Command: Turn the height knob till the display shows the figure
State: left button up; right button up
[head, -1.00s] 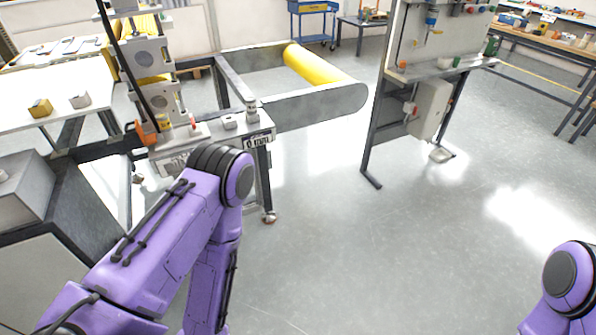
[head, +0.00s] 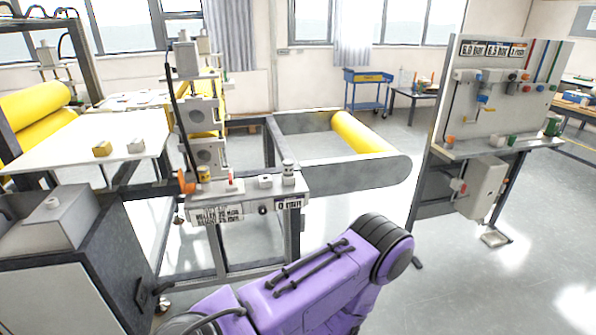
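The laminating machine's roller stand (head: 205,125) is left of centre in the head view. Its front ledge carries an orange knob (head: 187,182) on the left, a small red-and-white part (head: 230,180), a grey block (head: 265,181) and a grey upright knob (head: 288,172). I cannot tell which is the height knob. On the front are a label plate (head: 217,215) with small text about the roller height, its figures hard to read, and a small display (head: 289,203) that seems to start with 0. My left arm crosses the bottom; both grippers are out of view.
A grey cabinet (head: 75,265) stands at the lower left. A conveyor frame (head: 340,180) with a yellow roll reaches right.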

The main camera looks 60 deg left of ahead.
aim_at(262, 210)
jog(key=u, duration=0.05)
jog(key=i, duration=0.85)
jog(key=u, duration=1.15)
jog(key=i, duration=0.65)
jog(key=u, duration=0.7)
